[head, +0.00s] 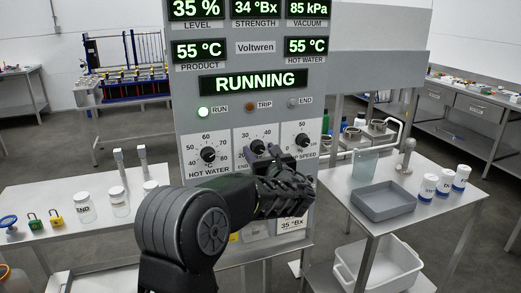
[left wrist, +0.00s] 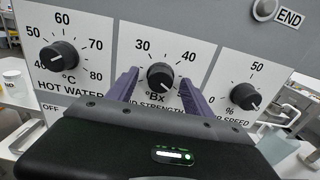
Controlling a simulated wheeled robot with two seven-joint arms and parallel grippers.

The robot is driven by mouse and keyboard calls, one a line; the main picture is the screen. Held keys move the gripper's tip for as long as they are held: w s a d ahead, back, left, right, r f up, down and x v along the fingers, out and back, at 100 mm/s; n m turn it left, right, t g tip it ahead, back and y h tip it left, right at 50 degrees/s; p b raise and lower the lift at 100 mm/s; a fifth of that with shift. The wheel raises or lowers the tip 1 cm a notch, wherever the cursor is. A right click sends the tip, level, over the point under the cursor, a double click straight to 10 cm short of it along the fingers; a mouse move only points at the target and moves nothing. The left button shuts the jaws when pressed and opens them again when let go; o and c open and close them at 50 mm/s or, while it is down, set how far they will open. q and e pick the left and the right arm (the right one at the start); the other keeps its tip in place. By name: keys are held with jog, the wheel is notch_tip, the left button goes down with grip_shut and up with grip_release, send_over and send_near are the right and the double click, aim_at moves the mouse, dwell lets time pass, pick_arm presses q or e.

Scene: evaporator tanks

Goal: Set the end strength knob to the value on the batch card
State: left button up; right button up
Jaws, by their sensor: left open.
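The end strength knob (left wrist: 160,76) is a round black dial on a white scale plate, marked 30 and 40 °Bx, in the middle of the panel row. Its pale mark seems to point to the lower right; I cannot read an exact value. In the head view the knob (head: 258,147) is partly covered by my gripper. My left gripper (left wrist: 158,79) is open, one purple finger on each side of the knob; contact is unclear. A card (head: 291,224) low on the panel reads "35 °", partly hidden by my arm. My right gripper is not in view.
The hot water knob (left wrist: 58,55) and the speed knob (left wrist: 245,96) flank it closely. The display (head: 254,82) reads RUNNING and the strength readout (head: 256,9) 34 °Bx. A side table at right holds a grey tray (head: 384,202) and white jars (head: 444,182).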

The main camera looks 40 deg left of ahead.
pick_arm(q)
jog(key=shift+c, duration=0.6)
grip_shut()
